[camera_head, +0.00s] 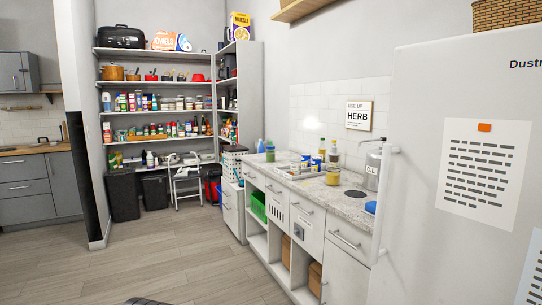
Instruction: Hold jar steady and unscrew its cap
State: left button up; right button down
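A squat jar with yellowish contents (333,176) stands upright on the speckled counter (345,202), to the right of a tray. Its top looks yellowish too, but it is too small to tell the cap from the body. No gripper touches it. Neither of my grippers shows in the head view.
A light tray (299,175) with several small containers lies left of the jar. Bottles (334,152) stand behind, a metal canister (373,172) and a blue item (370,207) to the right. A white fridge (455,200) flanks the counter. The wooden floor (180,265) is clear.

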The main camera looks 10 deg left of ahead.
aim_at(270, 154)
jog(key=u, duration=0.55)
jog(key=k, duration=0.6)
jog(key=u, duration=1)
jog(key=i, duration=2)
jog(key=u, duration=0.25)
jog(key=i, duration=2.55)
jog(key=z, duration=0.5)
jog(key=i, duration=1.15)
jog(key=z, duration=1.55)
jog(key=i, duration=0.85)
jog(key=z, duration=0.95)
